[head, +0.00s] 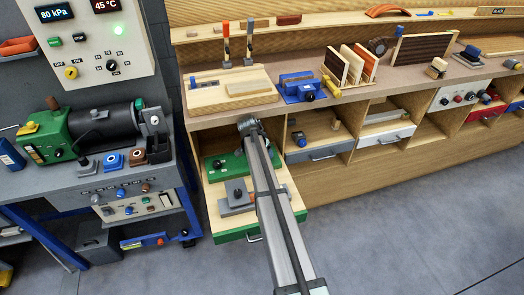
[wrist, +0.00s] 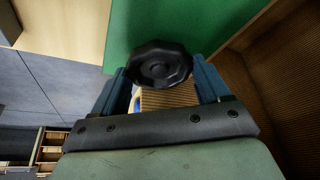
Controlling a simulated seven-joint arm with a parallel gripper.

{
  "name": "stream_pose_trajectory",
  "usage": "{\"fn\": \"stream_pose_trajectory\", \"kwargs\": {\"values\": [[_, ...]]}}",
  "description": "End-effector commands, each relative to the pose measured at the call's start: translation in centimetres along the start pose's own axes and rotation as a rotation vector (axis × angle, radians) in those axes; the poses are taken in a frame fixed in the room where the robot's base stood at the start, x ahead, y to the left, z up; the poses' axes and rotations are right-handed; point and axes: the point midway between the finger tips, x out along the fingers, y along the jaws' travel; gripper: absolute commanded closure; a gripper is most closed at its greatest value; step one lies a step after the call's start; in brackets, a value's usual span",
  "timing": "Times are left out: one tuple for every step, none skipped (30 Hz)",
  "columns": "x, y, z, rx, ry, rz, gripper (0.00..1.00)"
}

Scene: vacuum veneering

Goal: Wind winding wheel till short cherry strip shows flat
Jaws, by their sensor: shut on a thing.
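The winding wheel (wrist: 160,56), black and faceted with a round hub, shows in the wrist view in front of a green surface (wrist: 190,25). My gripper (wrist: 163,72) is shut on the wheel, with one blue-grey finger on each side of it. A ribbed tan piece (wrist: 168,98) shows between the fingers below the wheel; I cannot tell what it is. In the head view my arm reaches over the pulled-out green-fronted drawer (head: 232,236), and my fingers and the wheel cannot be made out there. I cannot pick out the short cherry strip in either view.
A green fixture (head: 222,166) and a grey block fixture (head: 238,196) sit in the drawer beside my arm. Above are a wooden board (head: 232,92), a blue vise-like device (head: 300,88) and a rack of veneer sheets (head: 352,66). A green-and-black pump (head: 85,130) stands left. The floor at right is clear.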

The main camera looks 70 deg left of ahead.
Motion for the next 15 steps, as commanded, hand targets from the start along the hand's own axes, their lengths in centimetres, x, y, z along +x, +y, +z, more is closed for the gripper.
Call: {"fn": "stream_pose_trajectory", "kwargs": {"values": [[-0.03, 0.0, 0.08, 0.001, -0.002, 0.0, 0.55], [-0.03, 0.0, 0.08, 0.001, -0.002, 0.0, 0.55], [-0.03, -0.01, 0.08, 0.001, -0.002, -0.001, 0.55], [-0.03, 0.0, 0.08, 0.001, -0.002, -0.001, 0.55], [-0.02, 0.0, 0.08, 0.001, -0.002, -0.001, 0.55], [-0.03, 0.0, 0.09, 0.001, -0.002, -0.001, 0.55], [-0.03, 0.0, 0.09, 0.001, -0.002, -0.001, 0.55], [-0.03, 0.0, 0.08, 0.001, -0.002, -0.001, 0.22], [-0.03, 0.0, 0.08, 0.0, -0.002, -0.001, 0.18], [-0.02, 0.0, 0.07, 0.0, -0.002, -0.001, 0.15], [-0.02, 0.0, 0.07, 0.0, -0.002, -0.001, 0.12], [-0.02, 0.0, 0.06, 0.0, -0.002, -0.001, 0.08], [-0.02, 0.0, 0.06, 0.0, -0.002, -0.001, 0.05], [-0.01, 0.0, 0.05, 0.0, -0.001, -0.001, 0.03], [-0.01, -0.01, 0.05, 0.0, -0.001, -0.001, 0.0]]}}
